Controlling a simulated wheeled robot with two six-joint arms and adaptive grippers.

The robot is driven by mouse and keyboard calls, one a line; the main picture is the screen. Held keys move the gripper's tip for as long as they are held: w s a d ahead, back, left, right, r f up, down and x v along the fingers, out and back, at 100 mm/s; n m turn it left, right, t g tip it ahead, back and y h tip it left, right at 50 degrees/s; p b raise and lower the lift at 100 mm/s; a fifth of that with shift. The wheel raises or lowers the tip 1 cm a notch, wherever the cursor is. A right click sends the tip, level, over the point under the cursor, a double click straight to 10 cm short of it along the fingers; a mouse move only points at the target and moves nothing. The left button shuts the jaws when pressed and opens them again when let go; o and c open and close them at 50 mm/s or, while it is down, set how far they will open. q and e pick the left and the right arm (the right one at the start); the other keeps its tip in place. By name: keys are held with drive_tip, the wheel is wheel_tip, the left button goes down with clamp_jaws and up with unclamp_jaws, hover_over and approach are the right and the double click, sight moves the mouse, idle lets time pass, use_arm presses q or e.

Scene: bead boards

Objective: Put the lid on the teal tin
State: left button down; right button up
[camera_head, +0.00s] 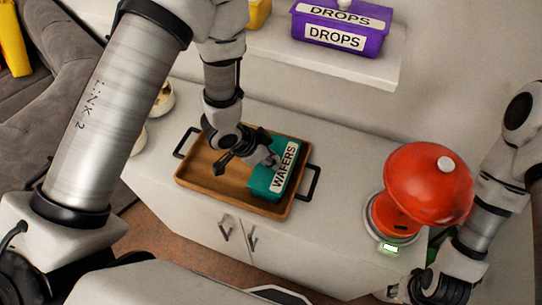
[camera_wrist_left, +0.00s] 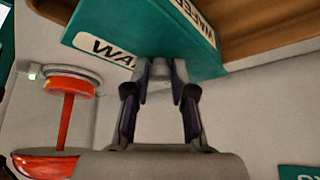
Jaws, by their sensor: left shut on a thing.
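The teal tin (camera_head: 260,187), with a white WAFERS label, is in the brown wooden tray (camera_head: 211,184), towards its right end. My left gripper (camera_head: 270,161) comes down over it and is shut on the teal lid, hiding part of it. In the left wrist view, the fingertips (camera_wrist_left: 161,72) meet at the teal lid (camera_wrist_left: 115,28) and cover part of a label. I cannot tell whether the lid rests fully on the tin. My right gripper (camera_head: 418,288) is low at the right, beside the cabinet; its fingers are not clear.
A red-domed appliance (camera_head: 428,185) stands right of the tray on the white cabinet (camera_head: 345,205). It also shows in the left wrist view (camera_wrist_left: 68,110). A purple DROPS tin (camera_head: 335,38) and a yellow item (camera_head: 259,12) sit on the shelf (camera_head: 290,47) above. The tray has black handles.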

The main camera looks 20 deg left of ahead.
use_arm(q)
drive_tip(key=c, duration=0.5)
unclamp_jaws()
drive_tip(key=shift+r, duration=0.1)
idle(0.3)
wheel_tip(320, 180, up, 8)
drive_tip(key=p, duration=0.7)
drive_tip(key=shift+p, duration=0.3)
clamp_jaws()
